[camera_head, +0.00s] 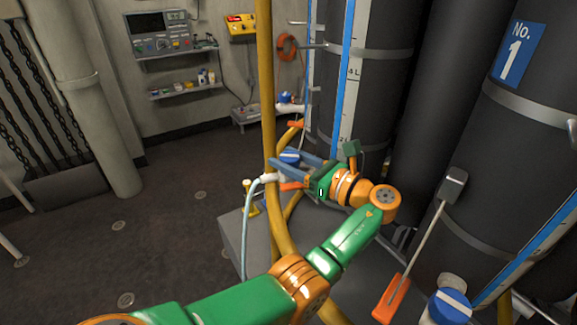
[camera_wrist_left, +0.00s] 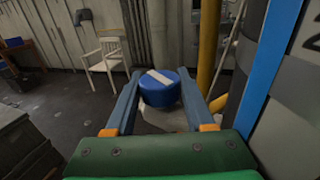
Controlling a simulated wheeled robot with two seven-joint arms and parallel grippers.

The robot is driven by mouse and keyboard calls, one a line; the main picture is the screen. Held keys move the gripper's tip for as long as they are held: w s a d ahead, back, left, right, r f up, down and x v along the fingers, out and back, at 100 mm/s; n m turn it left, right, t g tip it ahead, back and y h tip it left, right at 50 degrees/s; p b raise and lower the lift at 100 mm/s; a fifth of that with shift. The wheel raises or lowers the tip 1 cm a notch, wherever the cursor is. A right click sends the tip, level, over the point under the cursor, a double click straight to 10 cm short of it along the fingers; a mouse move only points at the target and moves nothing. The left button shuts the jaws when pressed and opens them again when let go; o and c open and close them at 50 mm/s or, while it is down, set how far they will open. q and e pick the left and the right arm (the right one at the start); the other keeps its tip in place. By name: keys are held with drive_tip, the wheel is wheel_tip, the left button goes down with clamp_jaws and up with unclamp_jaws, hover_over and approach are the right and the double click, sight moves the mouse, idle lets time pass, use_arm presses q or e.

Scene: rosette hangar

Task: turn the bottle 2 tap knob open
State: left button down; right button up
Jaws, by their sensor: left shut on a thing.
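The bottle 2 tap knob (camera_wrist_left: 160,92) is a round blue cap with a white stripe across its top. It sits between my two blue fingers in the left wrist view, the stripe slanting slightly from upper left to lower right. In the head view the knob (camera_head: 290,156) is small and partly covered by my fingers. My left gripper (camera_head: 284,162) is shut on it, reaching in from the right side of the yellow pipe. Part of a "2" label (camera_wrist_left: 311,38) shows at the right edge of the wrist view. My right gripper is not in view.
A yellow pipe (camera_head: 265,90) stands close beside my left gripper. Bottle 1 (camera_head: 520,120) rises at the right, with another blue knob (camera_head: 450,306) and an orange-handled lever (camera_head: 392,296) low in front. A white chair (camera_wrist_left: 104,57) stands beyond the knob. The floor at left is open.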

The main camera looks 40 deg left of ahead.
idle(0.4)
use_arm(q)
drive_tip(key=shift+c, duration=1.8)
unclamp_jaws()
drive_tip(key=shift+o, duration=0.5)
drive_tip(key=shift+s+r, duration=0.1)
drive_tip(key=shift+s, duration=0.05)
